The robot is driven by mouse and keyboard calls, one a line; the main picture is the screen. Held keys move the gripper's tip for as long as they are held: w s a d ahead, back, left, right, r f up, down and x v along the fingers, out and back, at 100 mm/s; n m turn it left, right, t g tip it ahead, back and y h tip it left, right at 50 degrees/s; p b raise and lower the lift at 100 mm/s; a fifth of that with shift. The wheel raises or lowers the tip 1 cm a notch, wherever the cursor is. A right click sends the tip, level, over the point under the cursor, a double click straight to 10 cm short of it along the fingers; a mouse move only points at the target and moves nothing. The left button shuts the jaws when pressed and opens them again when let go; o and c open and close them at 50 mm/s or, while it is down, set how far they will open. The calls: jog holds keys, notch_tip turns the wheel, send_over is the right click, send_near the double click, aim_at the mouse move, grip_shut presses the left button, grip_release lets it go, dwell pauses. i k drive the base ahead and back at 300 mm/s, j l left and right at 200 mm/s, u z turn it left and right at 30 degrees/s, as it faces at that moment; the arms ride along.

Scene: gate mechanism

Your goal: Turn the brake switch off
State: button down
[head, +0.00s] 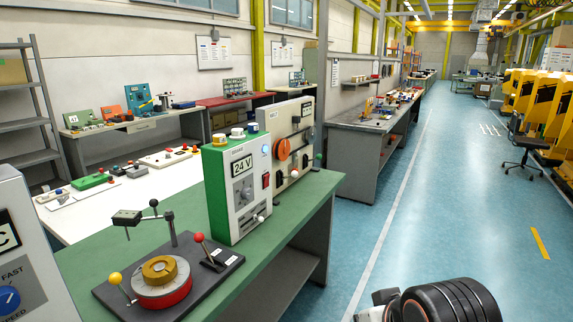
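A green-and-white power unit (237,190) with a "24 V" display stands on the green-topped bench. My gripper is not in view; part of my arm (452,300) shows at the bottom right.
On the near bench (318,190), a dark plate holds a red-and-brass ring device (162,284), a yellow-knobbed lever (120,285) and a red-knobbed lever (205,250). A grey box with a blue dial (8,299) stands at the left.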

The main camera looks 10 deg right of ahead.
aim_at(266, 180)
jog(key=i+l, duration=0.15)
jog(key=i, duration=0.2)
jog(key=i+l, duration=0.15)
jog(key=i, duration=0.25)
jog(key=i+l, duration=0.2)
jog(key=i, duration=0.15)
